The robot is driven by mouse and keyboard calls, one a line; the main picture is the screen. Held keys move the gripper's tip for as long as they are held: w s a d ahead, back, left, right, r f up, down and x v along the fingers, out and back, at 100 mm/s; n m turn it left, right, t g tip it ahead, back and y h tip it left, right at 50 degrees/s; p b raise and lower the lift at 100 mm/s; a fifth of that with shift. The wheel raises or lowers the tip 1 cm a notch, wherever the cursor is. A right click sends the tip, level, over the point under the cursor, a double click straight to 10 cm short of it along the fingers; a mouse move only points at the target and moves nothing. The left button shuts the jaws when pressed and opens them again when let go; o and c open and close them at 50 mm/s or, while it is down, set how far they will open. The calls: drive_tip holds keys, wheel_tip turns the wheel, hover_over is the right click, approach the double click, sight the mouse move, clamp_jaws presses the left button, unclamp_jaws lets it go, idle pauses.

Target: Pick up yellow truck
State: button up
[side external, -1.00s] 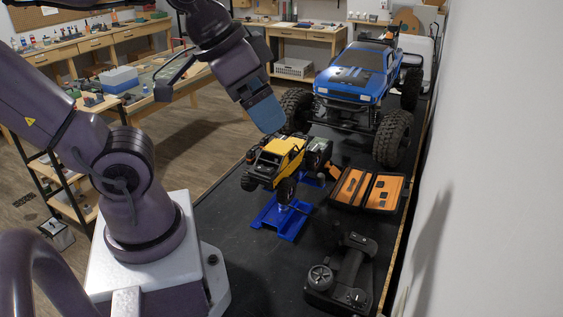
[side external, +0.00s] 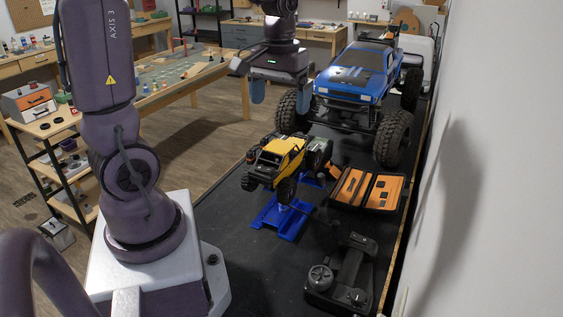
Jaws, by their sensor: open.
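The yellow truck (side external: 278,159), a small crawler with black tyres, sits raised on a blue stand (side external: 284,217) on the dark bench. My gripper (side external: 280,97) hangs above and behind the truck in the picture, pointing down, with clear space between them. Its blue fingers are apart and nothing shows between them.
A large blue truck (side external: 353,78) stands behind the yellow one. An open case with orange lining (side external: 367,190) lies to the right, and a black controller (side external: 345,274) lies in front. A white wall (side external: 500,160) runs along the right. The bench's left front is bare.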

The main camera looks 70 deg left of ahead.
sight(282, 144)
wheel_tip(282, 144, down, 13)
drive_tip(key=shift+w+d+r, duration=0.1)
drive_tip(key=shift+r, duration=0.1)
drive_tip(key=c, duration=1.3)
drive_tip(key=shift+o, duration=0.2)
drive_tip(key=shift+r, duration=0.1)
